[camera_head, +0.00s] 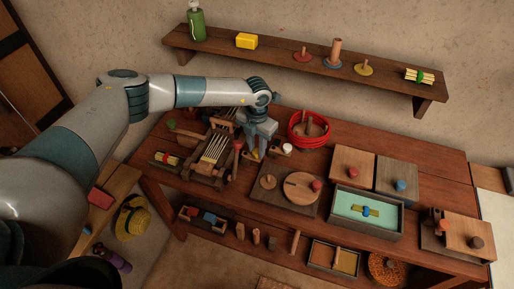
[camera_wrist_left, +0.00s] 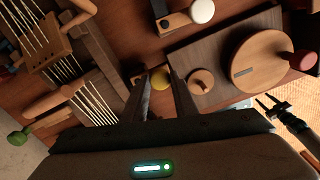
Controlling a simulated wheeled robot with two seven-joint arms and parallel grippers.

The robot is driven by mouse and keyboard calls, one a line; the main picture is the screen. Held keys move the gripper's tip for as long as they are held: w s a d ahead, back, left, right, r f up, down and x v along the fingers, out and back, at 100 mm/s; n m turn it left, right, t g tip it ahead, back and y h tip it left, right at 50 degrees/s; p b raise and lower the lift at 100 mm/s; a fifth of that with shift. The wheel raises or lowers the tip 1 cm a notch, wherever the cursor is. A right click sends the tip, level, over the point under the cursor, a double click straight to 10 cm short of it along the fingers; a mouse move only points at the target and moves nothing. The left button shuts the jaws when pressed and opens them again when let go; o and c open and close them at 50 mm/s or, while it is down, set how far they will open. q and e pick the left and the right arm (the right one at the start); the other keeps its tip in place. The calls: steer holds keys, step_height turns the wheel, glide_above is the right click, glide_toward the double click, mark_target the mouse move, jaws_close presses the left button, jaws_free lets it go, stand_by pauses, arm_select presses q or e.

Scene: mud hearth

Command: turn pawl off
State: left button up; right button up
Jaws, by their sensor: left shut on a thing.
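My left gripper (camera_head: 257,150) reaches down at the right side of the wooden loom (camera_head: 213,150).
Right of the loom are a dark board (camera_head: 264,203) with round wooden discs, a red coiled ring (camera_head: 297,139), wooden boxes and a green-lined tray (camera_head: 342,225). A white-knobbed lever (camera_wrist_left: 201,11) stands close by. A wall shelf (camera_head: 290,64) runs above.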

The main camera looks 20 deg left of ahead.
arm_select(q)
steer(key=shift+s+f+m+b, duration=0.1)
steer(key=shift+s+m+b, duration=0.05)
steer(key=shift+m+b, duration=0.5)
steer(key=m+b, duration=0.2)
steer(key=b, duration=0.1)
steer(key=s+a+m+b, duration=0.1)
steer(key=m+b, duration=0.1)
steer(key=s+m+b, duration=0.1)
steer(key=m+b, duration=0.2)
steer(key=shift+s+a+r+b, duration=0.15)
steer(key=shift+a+r+b, duration=0.05)
steer(key=shift+b, duration=0.1)
steer(key=o, duration=1.1)
